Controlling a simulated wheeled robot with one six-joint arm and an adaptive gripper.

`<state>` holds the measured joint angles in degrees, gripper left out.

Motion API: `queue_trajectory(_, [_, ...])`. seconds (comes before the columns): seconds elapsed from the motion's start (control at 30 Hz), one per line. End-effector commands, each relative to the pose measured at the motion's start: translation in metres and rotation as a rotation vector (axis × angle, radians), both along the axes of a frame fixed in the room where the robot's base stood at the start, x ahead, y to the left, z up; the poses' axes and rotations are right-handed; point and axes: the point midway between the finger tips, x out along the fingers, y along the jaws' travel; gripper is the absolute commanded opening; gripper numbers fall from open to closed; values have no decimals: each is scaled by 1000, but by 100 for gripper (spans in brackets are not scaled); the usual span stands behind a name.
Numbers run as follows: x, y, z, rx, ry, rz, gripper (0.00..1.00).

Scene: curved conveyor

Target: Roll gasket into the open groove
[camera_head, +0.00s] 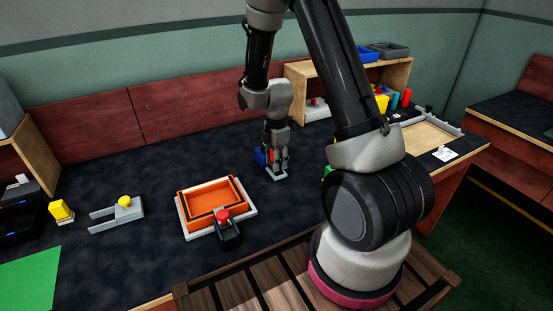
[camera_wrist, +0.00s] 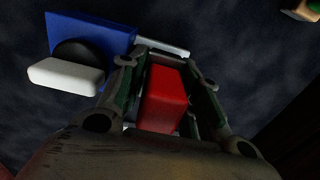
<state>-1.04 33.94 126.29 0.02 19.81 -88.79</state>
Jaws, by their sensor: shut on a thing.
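An orange rectangular frame (camera_head: 189,208) with a raised rim and dark lines along its edges sits on a pale plate (camera_head: 250,210) in the middle of the table. I cannot tell gasket from groove in those dark lines. A black piece with a red knob (camera_head: 222,215) sits at its front edge. My gripper (camera_head: 277,165) points down to the right of the frame, just above the table. In the wrist view my gripper (camera_wrist: 163,95) is shut on a red block (camera_wrist: 165,98). Beside it are a blue block (camera_wrist: 92,37), a black round part (camera_wrist: 79,52) and a white bar (camera_wrist: 65,76).
A grey fork-shaped piece with a yellow knob (camera_head: 124,202), a yellow block (camera_head: 60,210) and a green mat (camera_head: 30,276) lie to the left. A wooden shelf (camera_head: 297,77) and a wooden tray (camera_head: 425,138) stand at the back right. The dark table is clear behind the frame.

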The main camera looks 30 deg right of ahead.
Motion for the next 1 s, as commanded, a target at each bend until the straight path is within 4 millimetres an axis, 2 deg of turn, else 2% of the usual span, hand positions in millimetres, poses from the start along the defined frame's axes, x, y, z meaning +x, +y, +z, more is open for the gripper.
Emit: queue_trajectory(1.0, [0,0,-6,0,0,0,14])
